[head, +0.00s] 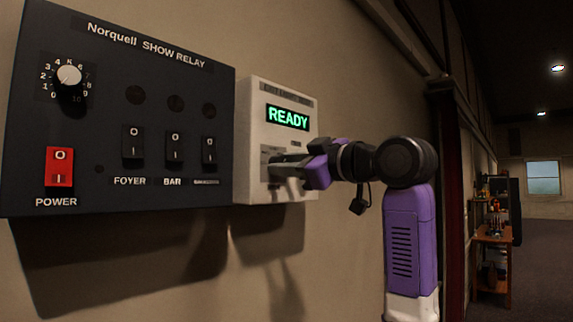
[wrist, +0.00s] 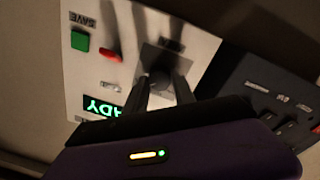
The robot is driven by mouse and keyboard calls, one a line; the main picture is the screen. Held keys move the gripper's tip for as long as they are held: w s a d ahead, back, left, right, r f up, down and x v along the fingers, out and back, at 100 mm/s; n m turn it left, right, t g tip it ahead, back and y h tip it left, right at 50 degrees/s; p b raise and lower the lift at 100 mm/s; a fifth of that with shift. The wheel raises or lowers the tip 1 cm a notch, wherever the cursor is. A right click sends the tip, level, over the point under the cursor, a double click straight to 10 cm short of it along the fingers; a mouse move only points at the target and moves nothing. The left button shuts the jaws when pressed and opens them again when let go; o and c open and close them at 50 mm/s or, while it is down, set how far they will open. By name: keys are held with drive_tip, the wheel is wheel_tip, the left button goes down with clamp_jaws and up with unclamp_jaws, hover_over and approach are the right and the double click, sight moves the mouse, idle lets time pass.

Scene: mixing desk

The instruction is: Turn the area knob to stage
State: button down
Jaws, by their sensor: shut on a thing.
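The white wall unit (head: 256,122) has a lit green READY display (head: 288,117). My gripper (head: 281,167) reaches its lower front from the right. In the wrist view, my gripper (wrist: 163,82) has its two dark fingers on either side of a dark knob (wrist: 161,60) on the unit's face, shut on it. The fingers and shadow hide much of the knob, so its pointer and the area labels around it cannot be read.
In the wrist view, a green SAVE button (wrist: 80,41) and a red button (wrist: 110,55) sit near the knob. The dark Norquell panel (head: 110,75) adjoins on the left, with a dial (head: 69,76), a red power switch (head: 59,167) and several rocker switches. A shelf (head: 493,240) stands far right.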

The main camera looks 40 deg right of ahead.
drive_tip(key=c, duration=1)
unclamp_jaws()
drive_tip(key=shift+c, duration=0.2)
drive_tip(key=s+b, duration=0.2)
drive_tip(key=s, duration=0.6)
drive_tip(key=shift+f, duration=0.25)
drive_tip(key=shift+w, duration=0.1)
